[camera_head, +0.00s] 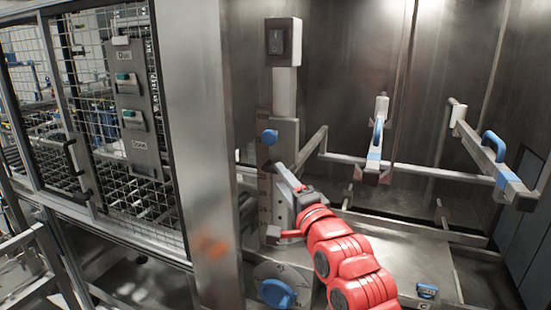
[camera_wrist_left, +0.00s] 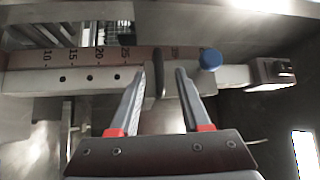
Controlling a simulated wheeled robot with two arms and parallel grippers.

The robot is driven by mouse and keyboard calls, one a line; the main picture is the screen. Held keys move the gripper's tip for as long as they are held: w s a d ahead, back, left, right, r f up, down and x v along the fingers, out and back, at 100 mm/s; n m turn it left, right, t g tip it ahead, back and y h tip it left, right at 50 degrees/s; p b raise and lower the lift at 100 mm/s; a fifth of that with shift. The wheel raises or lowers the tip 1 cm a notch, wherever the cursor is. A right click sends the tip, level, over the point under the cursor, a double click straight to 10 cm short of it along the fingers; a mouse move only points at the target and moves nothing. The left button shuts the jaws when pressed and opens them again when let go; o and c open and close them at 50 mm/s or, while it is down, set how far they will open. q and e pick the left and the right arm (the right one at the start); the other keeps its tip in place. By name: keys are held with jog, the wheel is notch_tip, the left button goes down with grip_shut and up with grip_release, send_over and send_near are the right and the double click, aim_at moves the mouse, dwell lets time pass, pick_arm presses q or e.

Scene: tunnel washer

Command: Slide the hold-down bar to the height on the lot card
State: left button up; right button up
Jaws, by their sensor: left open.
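An upright metal post (camera_head: 285,130) carries a numbered scale. In the left wrist view the scale (camera_wrist_left: 88,56) shows marks of 10, 15, 20 and 25. A blue knob (camera_head: 270,137) sits on the post; it also shows in the left wrist view (camera_wrist_left: 210,60). My left gripper (camera_head: 277,205) is at the post, below the knob, its fingers open. In the left wrist view a dark upright handle (camera_wrist_left: 159,72) stands between the fingertips, with gaps visible on both sides. A horizontal metal bar (camera_head: 415,171) extends right from near the post. No lot card is readable. My right gripper is not in view.
Two arms with blue grips (camera_head: 376,140) (camera_head: 495,146) project at the right. A switch box (camera_head: 283,42) tops the post, and a blue dial (camera_head: 277,293) sits below. A wide steel column (camera_head: 200,130) and mesh door (camera_head: 140,180) stand left.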

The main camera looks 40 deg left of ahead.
aim_at(275, 171)
pick_arm(q)
jog(key=shift+p+x, duration=0.8)
jog(key=shift+x, duration=1.5)
jog(key=shift+f, duration=0.1)
grip_shut()
